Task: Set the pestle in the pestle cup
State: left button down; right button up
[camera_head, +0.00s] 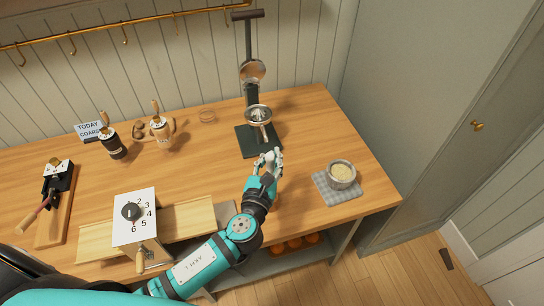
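My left arm reaches in from the bottom left, and its gripper (269,158) is over the wooden counter, just in front of the dark stand. Its pale fingers are close together, and I cannot tell whether they hold anything. I cannot make out a pestle for certain. A grey bowl (342,182) with pale grainy contents sits on a grey mat, to the right of the gripper. A round metal-rimmed cup (258,114) is on the dark stand behind the gripper. I cannot tell which vessel is the pestle cup. My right gripper is not in view.
A lever press (249,40) rises from the dark stand (246,143). Two hand grinders (113,147) (160,132) stand at the back left. A numbered dial board (135,232) stands at the front left. The counter (365,150) is clear around the bowl's mat.

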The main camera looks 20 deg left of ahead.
pick_arm(q)
jog(key=shift+f+b, duration=0.35)
jog(key=shift+f, duration=0.3)
notch_tip(320, 180, down, 3)
jog(key=b, duration=0.2)
jog(key=shift+b, duration=0.3)
jog(key=shift+f+b, duration=0.3)
jog(key=shift+f, duration=0.2)
jog(key=shift+p, duration=0.4)
dwell(0.4)
jog(key=shift+f, duration=0.3)
jog(key=shift+f+b, duration=2.1)
jog(key=shift+f, duration=0.05)
